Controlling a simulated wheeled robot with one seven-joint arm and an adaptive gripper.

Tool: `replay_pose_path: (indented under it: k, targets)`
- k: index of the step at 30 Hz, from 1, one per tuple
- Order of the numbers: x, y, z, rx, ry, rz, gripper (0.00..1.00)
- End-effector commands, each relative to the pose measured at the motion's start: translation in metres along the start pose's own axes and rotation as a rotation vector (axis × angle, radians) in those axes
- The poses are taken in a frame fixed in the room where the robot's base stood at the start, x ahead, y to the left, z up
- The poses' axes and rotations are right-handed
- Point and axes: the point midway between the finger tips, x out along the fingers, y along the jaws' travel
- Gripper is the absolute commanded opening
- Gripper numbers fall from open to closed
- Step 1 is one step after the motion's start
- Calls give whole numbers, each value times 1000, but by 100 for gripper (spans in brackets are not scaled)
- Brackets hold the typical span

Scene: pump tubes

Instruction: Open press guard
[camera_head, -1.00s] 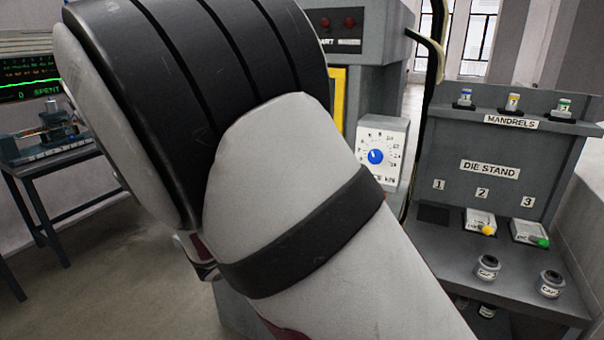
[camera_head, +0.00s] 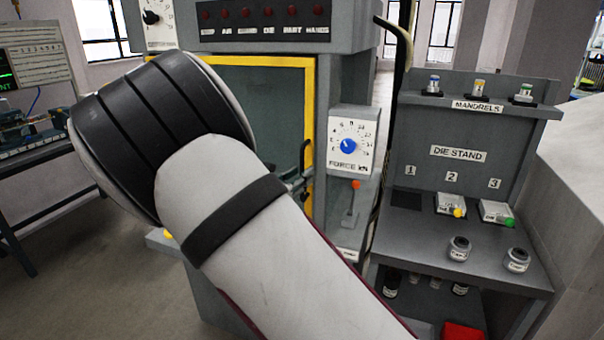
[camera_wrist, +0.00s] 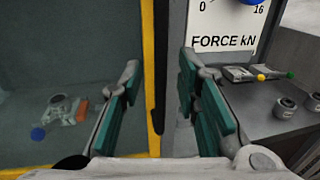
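The press guard is a dark, see-through panel in a yellow frame (camera_head: 309,90) on the front of the grey press. It appears shut. In the wrist view its yellow edge (camera_wrist: 149,60) runs upright near the middle. A black upright handle bar (camera_wrist: 160,60) stands just right of that edge. My gripper (camera_wrist: 160,78) is open, with teal-padded fingers either side of the handle bar in the picture. Contact and the depth between them cannot be told. In the head view my arm covers the guard's lower left, and the gripper is mostly hidden.
The force dial (camera_head: 347,146) and a red-topped lever (camera_head: 354,190) are right of the guard. The die stand (camera_head: 405,228) with dies and mandrels stands further right. Open floor lies left.

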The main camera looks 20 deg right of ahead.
Motion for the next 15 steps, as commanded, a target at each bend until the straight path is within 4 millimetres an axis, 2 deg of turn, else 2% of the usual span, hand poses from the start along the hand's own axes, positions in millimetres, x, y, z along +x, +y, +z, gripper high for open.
replay_pose_path:
  k: [6,15]
  targets:
    - [17,0,0,1,1,0,30]
    - [19,0,0,1,0,0,30]
